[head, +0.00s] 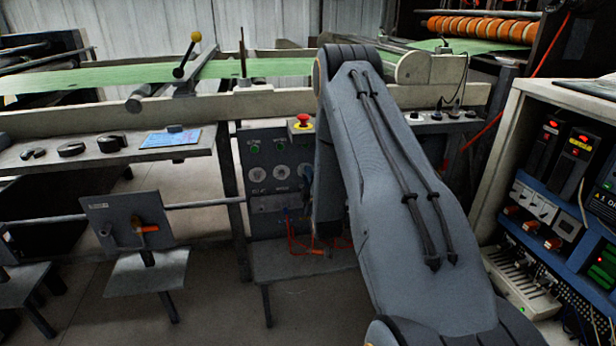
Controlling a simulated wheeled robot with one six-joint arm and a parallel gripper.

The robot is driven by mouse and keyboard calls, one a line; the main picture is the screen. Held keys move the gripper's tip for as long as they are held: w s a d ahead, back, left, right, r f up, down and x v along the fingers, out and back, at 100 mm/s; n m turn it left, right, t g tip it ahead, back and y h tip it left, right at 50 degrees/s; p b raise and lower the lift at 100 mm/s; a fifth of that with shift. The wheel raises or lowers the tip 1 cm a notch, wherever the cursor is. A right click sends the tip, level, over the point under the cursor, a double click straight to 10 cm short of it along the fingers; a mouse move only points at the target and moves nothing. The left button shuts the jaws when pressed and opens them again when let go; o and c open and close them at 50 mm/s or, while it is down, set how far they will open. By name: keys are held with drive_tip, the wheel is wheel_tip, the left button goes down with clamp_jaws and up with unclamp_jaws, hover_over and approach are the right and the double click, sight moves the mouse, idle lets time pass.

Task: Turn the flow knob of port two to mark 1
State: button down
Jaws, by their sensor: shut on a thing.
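A grey control panel (268,160) stands under the machine's front rail, left of my arm. It carries small green-marked fittings on top and a row of round pale dials (258,175) below them. Red hoses (291,240) hang at its lower edge. My forearm comes down in front of the panel's right part and covers it. My gripper is hidden behind the forearm, so its jaws and what they touch do not show. I cannot tell which fitting is the flow knob of port two, nor read its marks.
A red emergency button (304,120) sits above the panel. A shelf (185,152) with dark round parts and a blue sheet is at the left. A plate with an orange handle (148,229) stands below it. An electrical cabinet (545,110) closes off the right side.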

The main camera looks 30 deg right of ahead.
idle(0.3)
drive_tip(key=c, duration=1.7)
unclamp_jaws()
drive_tip(key=shift+o, duration=0.2)
drive_tip(key=v, duration=0.7)
drive_tip(key=shift+s+p, duration=0.4)
drive_tip(key=shift+p, duration=0.05)
drive_tip(key=shift+a, duration=0.15)
